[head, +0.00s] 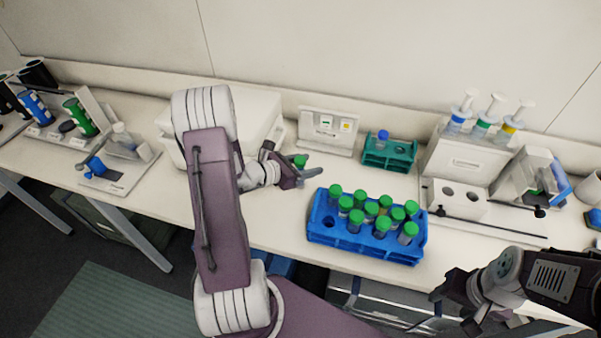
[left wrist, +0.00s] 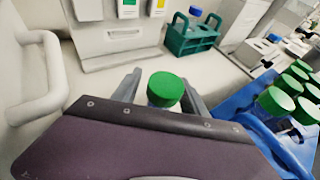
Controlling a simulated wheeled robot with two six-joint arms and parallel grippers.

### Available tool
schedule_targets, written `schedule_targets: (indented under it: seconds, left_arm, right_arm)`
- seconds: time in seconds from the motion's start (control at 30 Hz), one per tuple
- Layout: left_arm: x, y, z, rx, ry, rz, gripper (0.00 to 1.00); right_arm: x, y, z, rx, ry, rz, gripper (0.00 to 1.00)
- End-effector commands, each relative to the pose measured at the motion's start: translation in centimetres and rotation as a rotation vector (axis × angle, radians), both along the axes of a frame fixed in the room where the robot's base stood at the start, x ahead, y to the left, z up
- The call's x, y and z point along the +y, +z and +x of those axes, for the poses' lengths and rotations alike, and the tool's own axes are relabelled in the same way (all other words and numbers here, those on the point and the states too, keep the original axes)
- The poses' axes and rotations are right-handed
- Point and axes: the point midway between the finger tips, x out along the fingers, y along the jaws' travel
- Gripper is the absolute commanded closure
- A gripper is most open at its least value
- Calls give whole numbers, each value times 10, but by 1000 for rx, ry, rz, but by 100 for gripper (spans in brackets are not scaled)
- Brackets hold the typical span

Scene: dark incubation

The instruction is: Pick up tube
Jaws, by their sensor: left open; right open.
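A tube with a green cap (head: 300,160) is at my left gripper (head: 308,174), left of the blue rack. In the left wrist view its green cap (left wrist: 165,87) shows between the two open fingers, with the tube body mostly hidden behind the gripper. I cannot tell whether the fingers touch it. A blue rack (head: 322,237) holds several green-capped tubes (head: 371,208); it also shows at the right of the left wrist view (left wrist: 262,132). My right gripper (head: 452,312) is open and empty at the lower right, near the table's front edge.
A teal rack (head: 389,157) with a blue-capped tube (head: 382,137) stands behind the blue rack. A white panel (head: 327,131) with green and yellow displays and a white box (head: 262,110) stand at the back.

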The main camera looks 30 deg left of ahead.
Motion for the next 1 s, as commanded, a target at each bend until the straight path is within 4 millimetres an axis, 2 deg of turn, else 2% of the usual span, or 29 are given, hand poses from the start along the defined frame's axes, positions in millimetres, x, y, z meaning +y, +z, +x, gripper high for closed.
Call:
schedule_targets:
  seconds: [0.13, 0.17, 0.33, 0.77, 0.87, 1.0]
  left_arm:
    - [0, 0, 0, 0, 1, 0, 49]
    - [0, 0, 0, 0, 1, 0, 52]
    - [0, 0, 0, 0, 0, 0, 99]
    - [0, 1, 0, 0, 0, 1, 100]
    - [1, 8, 0, -2, 0, 2, 100]
    - [1, 33, 0, -5, 0, 5, 100]
  right_arm:
    - [0, 0, 0, 0, 0, 0, 45]
    - [0, 0, 0, 0, 0, 0, 45]
    - [0, 0, 0, 0, 0, 0, 45]
    - [0, 0, 0, 0, 0, 0, 45]
    - [0, 1, 0, 0, 0, 0, 45]
    - [0, 3, 0, 0, 0, 0, 45]
